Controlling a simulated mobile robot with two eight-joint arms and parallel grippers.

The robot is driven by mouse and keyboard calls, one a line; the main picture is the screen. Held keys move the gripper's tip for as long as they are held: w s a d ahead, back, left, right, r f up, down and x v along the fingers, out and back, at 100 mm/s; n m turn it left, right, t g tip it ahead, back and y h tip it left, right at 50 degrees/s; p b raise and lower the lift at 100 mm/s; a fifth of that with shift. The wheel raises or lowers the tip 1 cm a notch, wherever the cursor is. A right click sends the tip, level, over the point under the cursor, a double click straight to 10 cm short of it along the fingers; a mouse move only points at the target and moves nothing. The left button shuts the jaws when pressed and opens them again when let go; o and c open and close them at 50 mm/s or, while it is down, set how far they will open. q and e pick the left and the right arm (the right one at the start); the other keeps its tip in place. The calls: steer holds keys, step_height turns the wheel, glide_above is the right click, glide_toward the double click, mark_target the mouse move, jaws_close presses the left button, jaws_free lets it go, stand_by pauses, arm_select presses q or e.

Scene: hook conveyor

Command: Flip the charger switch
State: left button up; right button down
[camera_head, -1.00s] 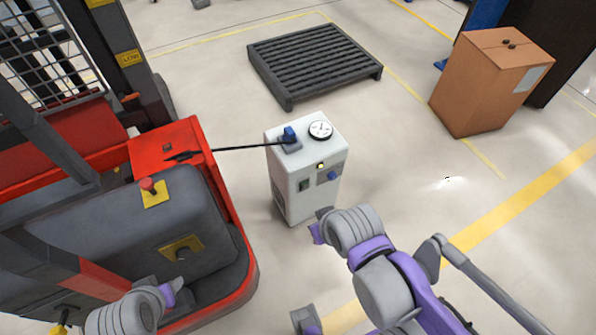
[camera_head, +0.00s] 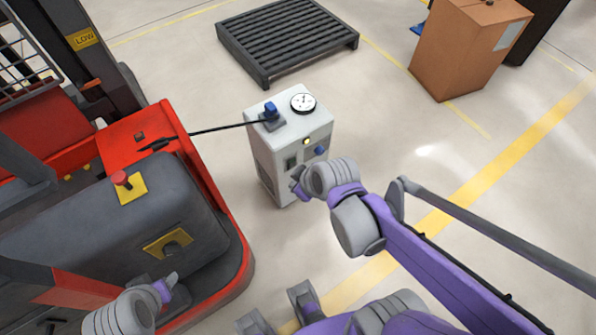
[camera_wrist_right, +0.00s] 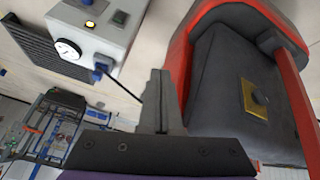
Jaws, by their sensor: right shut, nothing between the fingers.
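The charger (camera_head: 262,150) is a white box on the floor, with a dark switch (camera_head: 290,163) on its front panel. Beside the switch are a lit yellow lamp (camera_head: 306,141) and a blue knob (camera_head: 320,151). My right gripper (camera_head: 297,184) is shut and empty, in front of the charger's front face in the head view; contact cannot be told. In the right wrist view the shut fingers (camera_wrist_right: 161,95) point up the picture, and the switch (camera_wrist_right: 119,18) is at upper left, clear of them. My left gripper (camera_head: 170,286) is at lower left, its jaws unclear.
A black cable (camera_head: 215,128) runs from the blue plug (camera_head: 271,111) on the charger's top to the red and grey truck (camera_head: 170,220) at left. A dark pallet (camera_head: 285,40) lies behind; a cardboard box (camera_head: 455,55) stands at upper right.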

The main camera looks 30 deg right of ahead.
mark_target(293, 164)
arm_select(q)
step_height(293, 164, down, 17)
steer(key=b, duration=1.3)
steer(key=shift+f+g, duration=0.15)
steer(key=shift+g, duration=0.15)
arm_select(e)
steer(key=w+d+f+n+t, duration=0.1)
steer(key=w+d+f+n, duration=0.2)
steer(key=f, duration=0.7)
steer(key=w+d+f+n+t, duration=0.1)
steer(key=w+d+f+n, duration=0.3)
steer(key=f, duration=0.6)
steer(key=w+d+f+n+t, duration=0.1)
steer(key=w+d+f+n, duration=0.3)
steer(key=d+f+n, duration=0.3)
step_height(293, 164, down, 3)
steer(key=shift+w+d+t, duration=0.25)
steer(key=shift+d+t, duration=0.15)
steer(key=shift+d, duration=0.05)
arm_select(q)
steer(key=shift+w, duration=0.1)
